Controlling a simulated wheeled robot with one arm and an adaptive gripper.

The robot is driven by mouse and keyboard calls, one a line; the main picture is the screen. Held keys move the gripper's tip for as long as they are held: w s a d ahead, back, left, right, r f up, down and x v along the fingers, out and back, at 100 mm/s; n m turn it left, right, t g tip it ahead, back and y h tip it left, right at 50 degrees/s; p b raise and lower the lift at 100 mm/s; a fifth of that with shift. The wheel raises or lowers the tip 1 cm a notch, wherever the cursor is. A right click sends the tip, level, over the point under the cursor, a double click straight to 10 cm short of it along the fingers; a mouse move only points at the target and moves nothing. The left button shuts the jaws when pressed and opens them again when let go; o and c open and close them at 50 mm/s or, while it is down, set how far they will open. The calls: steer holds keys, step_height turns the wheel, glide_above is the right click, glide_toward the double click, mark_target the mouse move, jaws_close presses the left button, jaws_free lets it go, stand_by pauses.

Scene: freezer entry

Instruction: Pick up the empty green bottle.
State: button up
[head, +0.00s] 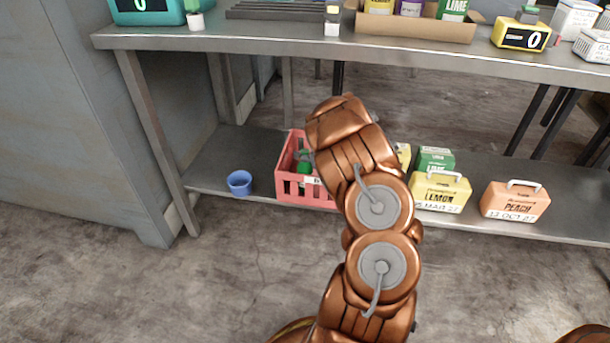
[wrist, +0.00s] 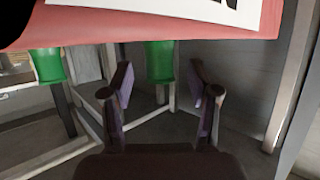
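A red crate (head: 307,200) with a white label stands on the lower shelf, partly hidden behind my arm. Green bottle glass (head: 304,167) shows inside it. In the wrist view the crate's red wall (wrist: 130,27) and label fill the top. Two green bottle parts stick out past its edge: one at the left (wrist: 47,65) and one near the middle (wrist: 160,62). My gripper (wrist: 161,75) is open and empty, its fingers apart on either side of the middle bottle's line. It does not visibly touch it. I cannot tell which bottle is empty. My arm largely hides the gripper in the head view.
A blue cup (head: 239,183) stands left of the crate. A yellow lemon box (head: 440,192), a green lime box (head: 435,159) and an orange peach box (head: 514,201) stand to the right. The upper shelf (head: 270,45) runs above. A shelf leg (head: 155,135) stands at left.

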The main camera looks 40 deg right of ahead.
jaws_close()
stand_by(0.3)
steer(key=shift+r, duration=0.1)
